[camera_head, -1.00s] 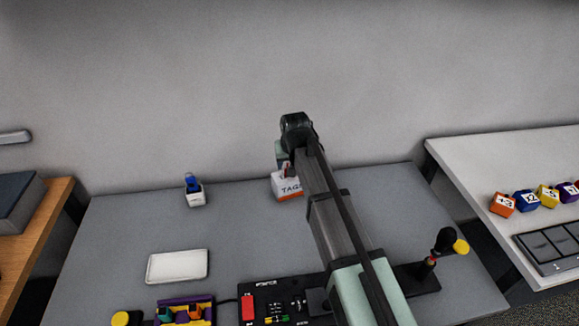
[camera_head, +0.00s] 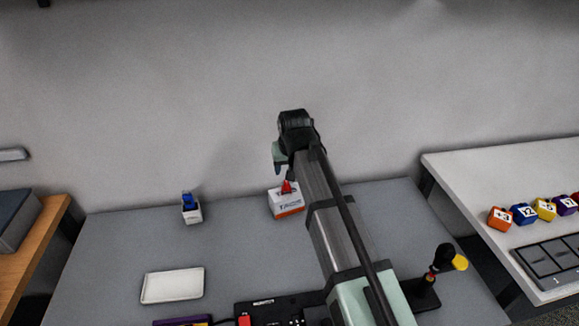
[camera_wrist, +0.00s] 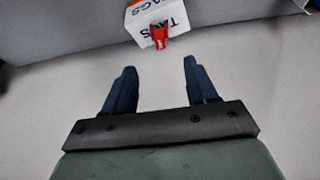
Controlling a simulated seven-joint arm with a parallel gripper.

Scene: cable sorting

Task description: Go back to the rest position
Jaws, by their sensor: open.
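My gripper (camera_wrist: 158,80) is open and empty in the wrist view, its two dark blue fingers apart with only pale background between them. In the head view my gripper (camera_head: 277,165) is partly hidden by my own wrist, above the back of the grey table (camera_head: 115,245). The white and orange tags box (camera_head: 288,206) stands near the back edge, just below my gripper in the picture, with a red piece in its top. The box also shows in the wrist view (camera_wrist: 140,17), beyond the fingertips and apart from them.
A white holder (camera_head: 192,214) with a blue piece stands at the back left. A white tray (camera_head: 173,285) lies at front left. Numbered blocks (camera_head: 524,213) sit on the right table.

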